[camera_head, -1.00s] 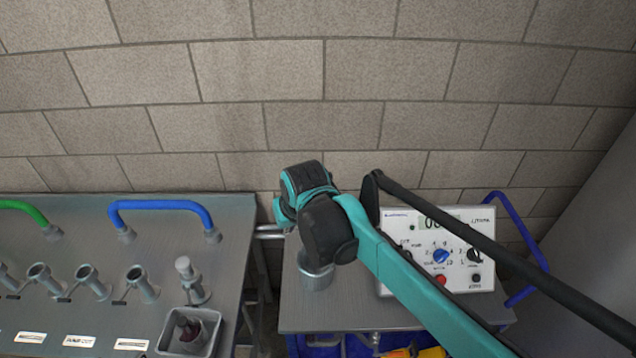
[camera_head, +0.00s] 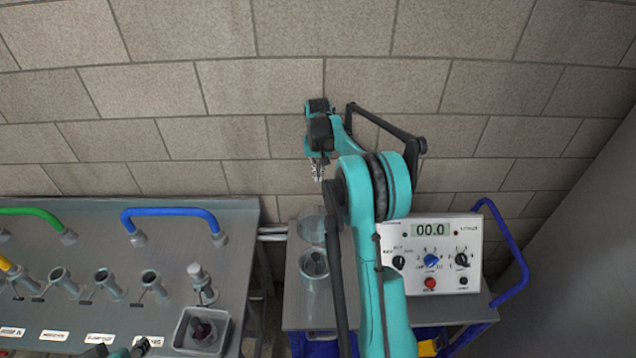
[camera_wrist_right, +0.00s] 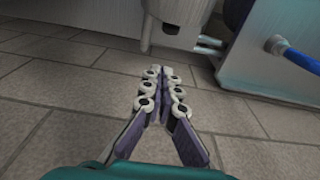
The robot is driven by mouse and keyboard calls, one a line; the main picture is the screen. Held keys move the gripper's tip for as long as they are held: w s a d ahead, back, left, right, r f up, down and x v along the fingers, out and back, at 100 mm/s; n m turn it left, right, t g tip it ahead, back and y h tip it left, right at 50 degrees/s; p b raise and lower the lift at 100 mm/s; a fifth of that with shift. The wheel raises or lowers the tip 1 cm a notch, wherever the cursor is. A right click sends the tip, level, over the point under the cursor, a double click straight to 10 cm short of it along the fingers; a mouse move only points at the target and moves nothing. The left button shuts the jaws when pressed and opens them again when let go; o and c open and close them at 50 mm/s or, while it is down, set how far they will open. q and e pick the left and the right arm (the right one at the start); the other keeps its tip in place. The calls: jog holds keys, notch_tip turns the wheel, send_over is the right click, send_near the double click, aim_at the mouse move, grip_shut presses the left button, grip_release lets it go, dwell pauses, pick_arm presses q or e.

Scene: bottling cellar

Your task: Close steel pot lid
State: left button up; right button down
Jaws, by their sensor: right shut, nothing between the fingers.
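The steel pot (camera_head: 314,278) stands on the grey cart at the centre, its mouth open with a dark inside. Its round lid (camera_head: 311,225) appears raised at the pot's back edge. My right gripper (camera_head: 318,172) hangs above and behind the lid, pointing down, apart from it. In the right wrist view its fingers (camera_wrist_right: 160,88) are together with nothing between them. My right arm covers the area just right of the pot. A small teal and black part, probably of my left arm, shows at the bottom edge; its gripper cannot be made out.
A control box (camera_head: 432,258) with display and knobs stands right of the pot on the cart (camera_head: 300,318), which has a blue handle (camera_head: 508,245). Left is a steel bench (camera_head: 240,235) with coloured hoses, several pipe stubs and a square container (camera_head: 200,332). A block wall is behind.

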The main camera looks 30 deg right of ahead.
jog(key=f, duration=0.2)
jog(key=s+a+f, duration=0.1)
jog(key=f, duration=0.2)
jog(key=s+f, duration=0.1)
jog(key=f, duration=0.2)
jog(key=shift+a+b, duration=0.15)
jog(key=shift+b, duration=0.2)
jog(key=shift+s+a+r, duration=0.1)
jog(key=shift+s+a, duration=0.15)
jog(key=shift+s, duration=0.05)
